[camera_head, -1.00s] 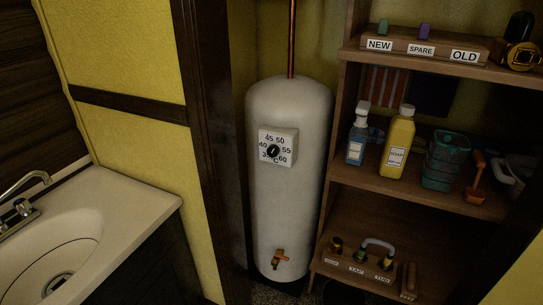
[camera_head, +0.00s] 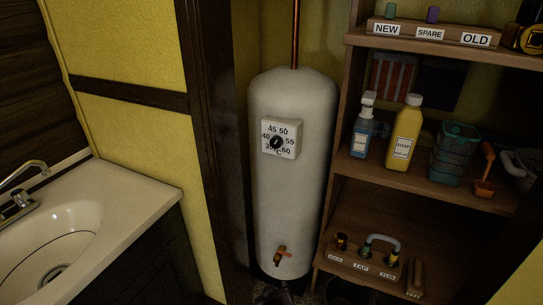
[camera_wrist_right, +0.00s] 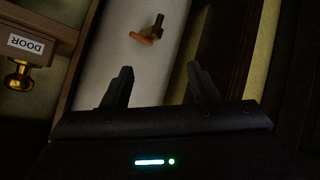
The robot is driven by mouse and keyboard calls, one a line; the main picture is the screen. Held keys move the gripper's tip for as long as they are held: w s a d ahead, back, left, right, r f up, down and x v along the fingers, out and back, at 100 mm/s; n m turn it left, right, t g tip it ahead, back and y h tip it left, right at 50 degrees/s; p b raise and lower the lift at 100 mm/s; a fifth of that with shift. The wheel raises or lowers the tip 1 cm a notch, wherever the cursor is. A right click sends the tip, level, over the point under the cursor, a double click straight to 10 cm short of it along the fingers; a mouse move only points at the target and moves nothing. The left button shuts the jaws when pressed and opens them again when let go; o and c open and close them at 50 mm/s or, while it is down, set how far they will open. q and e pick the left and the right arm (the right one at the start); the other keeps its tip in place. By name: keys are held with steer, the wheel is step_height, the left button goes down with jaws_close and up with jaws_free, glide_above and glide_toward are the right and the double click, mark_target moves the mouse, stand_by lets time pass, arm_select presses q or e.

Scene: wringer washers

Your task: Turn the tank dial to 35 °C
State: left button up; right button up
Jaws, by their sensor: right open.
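The tank (camera_head: 290,200) is a tall pale cylinder standing upright in an alcove. Its dial (camera_head: 276,143) is a black round knob on a white square plate marked 35 to 60 °C; the pointer is too small to read surely. A copper-coloured tap (camera_head: 282,256) sits low on the tank. In the right wrist view my right gripper (camera_wrist_right: 160,75) is open and empty, below the tap (camera_wrist_right: 150,30) in the picture, with the tank (camera_wrist_right: 110,60) behind it. The dial is outside that view. My left gripper is not in view.
A wooden shelf unit (camera_head: 345,185) stands right of the tank, with bottles, a teal basket (camera_head: 454,152) and labelled racks. A DOOR label and brass knob (camera_wrist_right: 22,75) show in the wrist view. A sink (camera_head: 65,250) is at left; a dark post (camera_head: 205,130) stands between.

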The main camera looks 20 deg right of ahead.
steer(key=w+r+m+t+h+b, duration=0.1)
steer(key=w+r+m+h, duration=0.1)
steer(key=w+r, duration=0.55)
steer(key=w+r+m+t+h+b, duration=0.15)
steer(key=w+r, duration=0.25)
steer(key=r, duration=0.6)
steer(key=m+h+b, duration=0.1)
steer(key=m+h, duration=0.5)
steer(key=m, duration=0.1)
glide_toward(275, 145)
steer(key=shift+y, duration=0.25)
steer(key=x, duration=0.8)
steer(key=shift+r, duration=0.15)
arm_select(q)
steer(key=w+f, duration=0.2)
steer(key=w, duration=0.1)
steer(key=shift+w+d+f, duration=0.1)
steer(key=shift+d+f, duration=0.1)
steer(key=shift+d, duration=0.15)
arm_select(e)
steer(key=shift+c, duration=0.3)
steer(key=c, duration=0.9)
